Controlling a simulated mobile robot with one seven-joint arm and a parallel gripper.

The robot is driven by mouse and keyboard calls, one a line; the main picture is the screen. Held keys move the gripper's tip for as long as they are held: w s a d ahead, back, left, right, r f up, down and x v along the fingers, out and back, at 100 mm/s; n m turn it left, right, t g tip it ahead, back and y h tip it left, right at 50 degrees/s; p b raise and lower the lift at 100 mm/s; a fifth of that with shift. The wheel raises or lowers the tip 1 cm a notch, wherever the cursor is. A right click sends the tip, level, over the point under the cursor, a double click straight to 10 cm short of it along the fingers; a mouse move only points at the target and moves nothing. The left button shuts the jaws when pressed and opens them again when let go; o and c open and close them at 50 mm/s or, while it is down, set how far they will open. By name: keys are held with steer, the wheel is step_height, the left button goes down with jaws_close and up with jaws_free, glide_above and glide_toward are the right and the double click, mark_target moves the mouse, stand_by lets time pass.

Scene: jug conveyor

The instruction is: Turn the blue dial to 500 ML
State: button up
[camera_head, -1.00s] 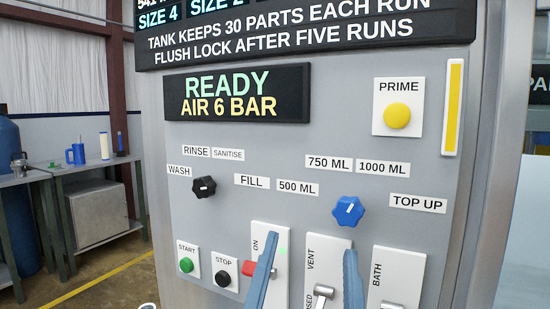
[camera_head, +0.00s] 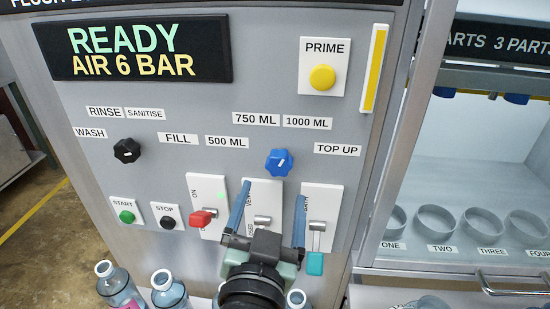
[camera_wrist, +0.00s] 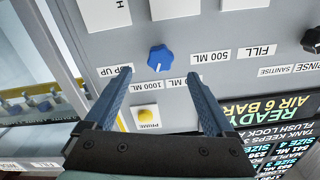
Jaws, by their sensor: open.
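The blue dial (camera_head: 279,162) is on the grey panel, under the 750 ML label (camera_head: 256,119) and the 1000 ML label (camera_head: 307,122). The 500 ML label (camera_head: 227,142) is to its upper left. The dial's white mark points up and slightly right, about toward 1000 ML. My gripper (camera_head: 274,190) is open and empty, with its blue fingertips below the dial in the head view, one to each side. The wrist view is upside down; there the dial (camera_wrist: 160,58) appears between and beyond the fingertips (camera_wrist: 159,74). No contact shows.
A black dial (camera_head: 127,150) is at the left. Lever plates with a red lever (camera_head: 202,218) and a teal lever (camera_head: 315,263) are near my fingers. A yellow PRIME button (camera_head: 322,77) is above. Bottles (camera_head: 168,290) stand below; a cabinet with round holders (camera_head: 437,220) is at the right.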

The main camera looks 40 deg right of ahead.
mark_target(278, 169)
steer(key=p+x, duration=0.1)
steer(key=x, duration=0.7)
steer(key=shift+w+d+p, duration=0.25)
steer(key=shift+w+p, duration=0.05)
steer(key=c, duration=1.4)
